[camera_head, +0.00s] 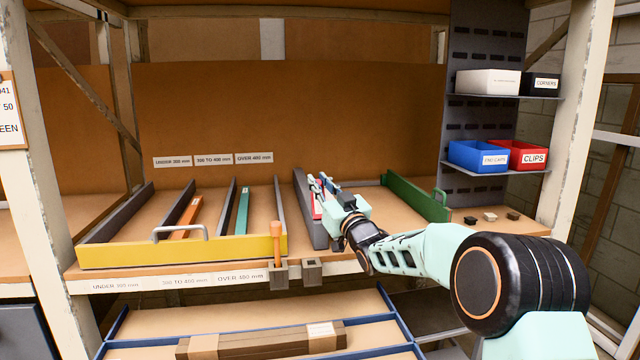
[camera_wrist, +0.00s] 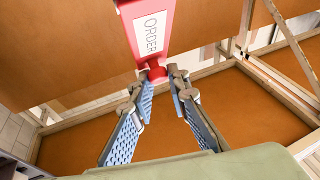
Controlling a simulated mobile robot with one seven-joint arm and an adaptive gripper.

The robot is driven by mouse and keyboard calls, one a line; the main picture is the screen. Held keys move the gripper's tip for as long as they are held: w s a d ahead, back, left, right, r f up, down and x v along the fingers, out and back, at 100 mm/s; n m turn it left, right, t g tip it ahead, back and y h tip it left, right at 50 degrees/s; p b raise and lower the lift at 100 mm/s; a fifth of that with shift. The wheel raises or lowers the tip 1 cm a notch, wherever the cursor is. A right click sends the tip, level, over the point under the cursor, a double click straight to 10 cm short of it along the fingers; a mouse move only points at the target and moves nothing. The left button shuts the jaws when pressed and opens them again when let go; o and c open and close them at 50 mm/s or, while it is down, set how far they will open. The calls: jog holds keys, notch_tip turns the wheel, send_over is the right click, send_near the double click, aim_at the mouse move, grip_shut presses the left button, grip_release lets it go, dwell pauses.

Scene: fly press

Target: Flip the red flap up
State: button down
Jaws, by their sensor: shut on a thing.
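The red flap (camera_wrist: 150,12) shows at the top of the wrist view, with a white label reading ORDER and a small red knob (camera_wrist: 157,73) at its near end. My gripper (camera_wrist: 161,80) has its two fingertips on either side of this knob, shut on it. In the head view, my gripper (camera_head: 320,183) is over the grey rail in the middle of the shelf. A small part of the red flap (camera_head: 316,207) shows beside the fingers there; the rest is hidden behind my gripper.
A yellow-fronted tray (camera_head: 180,251) with dividers and bars stands left of my arm. A green rail (camera_head: 415,197) is to the right. Blue (camera_head: 478,156) and red (camera_head: 523,155) bins sit on the right rack.

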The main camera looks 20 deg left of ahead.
jog(key=shift+s+a+f, duration=0.2)
jog(key=shift+a+f, duration=0.1)
jog(key=shift+f, duration=0.15)
jog(key=c, duration=1.9)
grip_release()
jog(key=shift+c, duration=0.2)
jog(key=shift+o, duration=0.3)
jog(key=shift+r, duration=0.15)
jog(key=shift+d, duration=0.15)
jog(key=v, duration=1.1)
jog(key=shift+s+d, duration=0.25)
jog(key=shift+s, duration=0.05)
